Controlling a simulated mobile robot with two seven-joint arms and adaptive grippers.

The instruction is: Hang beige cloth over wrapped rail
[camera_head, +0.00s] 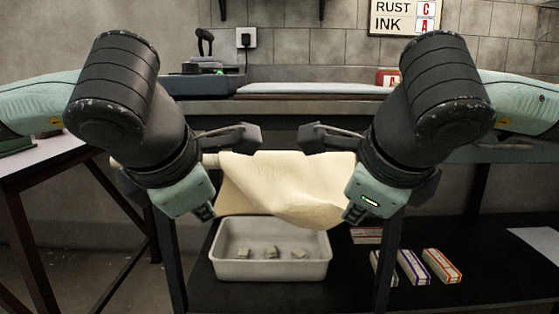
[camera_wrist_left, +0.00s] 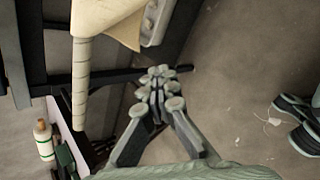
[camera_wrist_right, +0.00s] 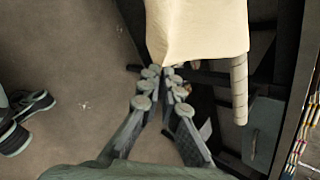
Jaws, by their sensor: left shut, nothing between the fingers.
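The beige cloth (camera_head: 280,185) hangs over the wrapped rail (camera_head: 210,161), draped below it with a wavy lower edge above the white tray. It also shows in the left wrist view (camera_wrist_left: 105,14) and the right wrist view (camera_wrist_right: 205,30). The rail's wrapped end shows bare beside the cloth in both wrist views (camera_wrist_left: 81,85) (camera_wrist_right: 240,90). My left gripper (camera_head: 258,138) is shut and empty, just above the cloth's left part. My right gripper (camera_head: 302,139) is slightly open, near the cloth's top, with no cloth clearly between its fingertips.
A white tray (camera_head: 268,270) with several small blocks stands on the dark lower shelf beneath the cloth. Several striped boxes (camera_head: 413,267) lie to its right. The dark counter edge (camera_head: 300,107) runs behind the rail. A side table (camera_head: 40,160) stands at left.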

